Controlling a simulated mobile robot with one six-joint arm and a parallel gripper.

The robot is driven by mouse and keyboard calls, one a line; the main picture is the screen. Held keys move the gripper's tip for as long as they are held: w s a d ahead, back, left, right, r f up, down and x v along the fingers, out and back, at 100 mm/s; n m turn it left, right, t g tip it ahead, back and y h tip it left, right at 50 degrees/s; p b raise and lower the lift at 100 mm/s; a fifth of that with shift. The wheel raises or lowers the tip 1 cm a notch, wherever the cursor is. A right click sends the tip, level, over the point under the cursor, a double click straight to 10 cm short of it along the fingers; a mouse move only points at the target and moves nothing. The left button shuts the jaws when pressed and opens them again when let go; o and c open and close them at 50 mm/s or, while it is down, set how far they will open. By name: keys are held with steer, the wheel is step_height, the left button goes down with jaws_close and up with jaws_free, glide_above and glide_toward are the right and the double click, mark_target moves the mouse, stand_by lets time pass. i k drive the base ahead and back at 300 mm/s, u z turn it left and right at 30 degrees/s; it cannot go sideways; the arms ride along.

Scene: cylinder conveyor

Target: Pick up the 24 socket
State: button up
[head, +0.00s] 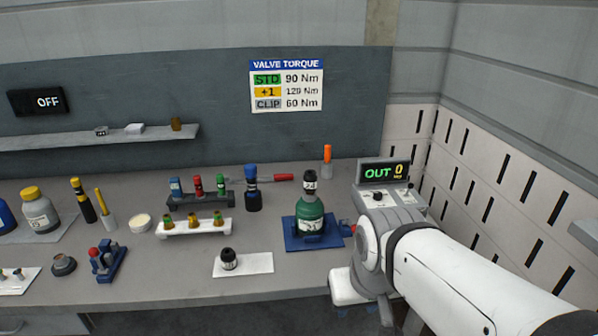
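A dark socket (310,185) with a pale marking that looks like 24 sits on top of the green cylinder (310,215). The cylinder stands upright in a blue holder (296,243) on the bench, right of centre. Another dark socket (229,260) stands on a white mat (258,264) at the front; no number is readable on it. My arm comes in from the lower right, to the right of the holder. The fingers of my gripper do not show, so I cannot see whether it is open or shut.
Bare bench shows between the mat and the blue holder.

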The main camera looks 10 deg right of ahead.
mark_target(310, 178)
steer(key=u, duration=0.05)
steer(key=i, duration=1)
steer(key=z, duration=0.05)
